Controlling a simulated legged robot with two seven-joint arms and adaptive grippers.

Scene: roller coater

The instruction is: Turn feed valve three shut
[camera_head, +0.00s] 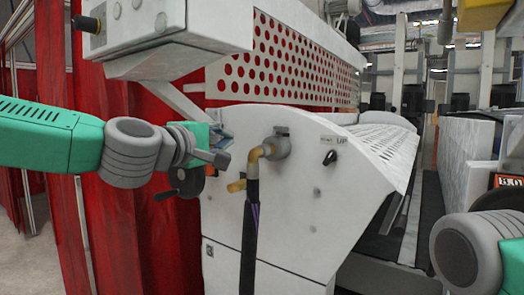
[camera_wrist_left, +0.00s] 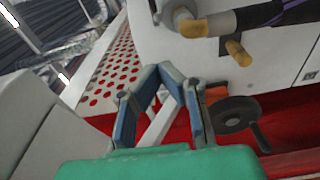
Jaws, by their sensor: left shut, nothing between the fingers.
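My left gripper (camera_head: 222,140) is shut and empty. It is in front of the left edge of a white machine panel (camera_head: 300,210), above a black handwheel with a crank handle (camera_head: 187,182). In the left wrist view its fingertips (camera_wrist_left: 160,74) come together, and the handwheel (camera_wrist_left: 235,115) is to their right and apart from them. A grey valve body with a yellow elbow (camera_head: 268,150) is on the panel right of the gripper, with a dark hose below. A small black knob (camera_head: 330,158) is farther right. No readable number marks feed valve three. My right gripper is out of view.
The dark hose (camera_head: 249,240) hangs down the panel front. A red curtain (camera_head: 110,220) is behind my left arm.

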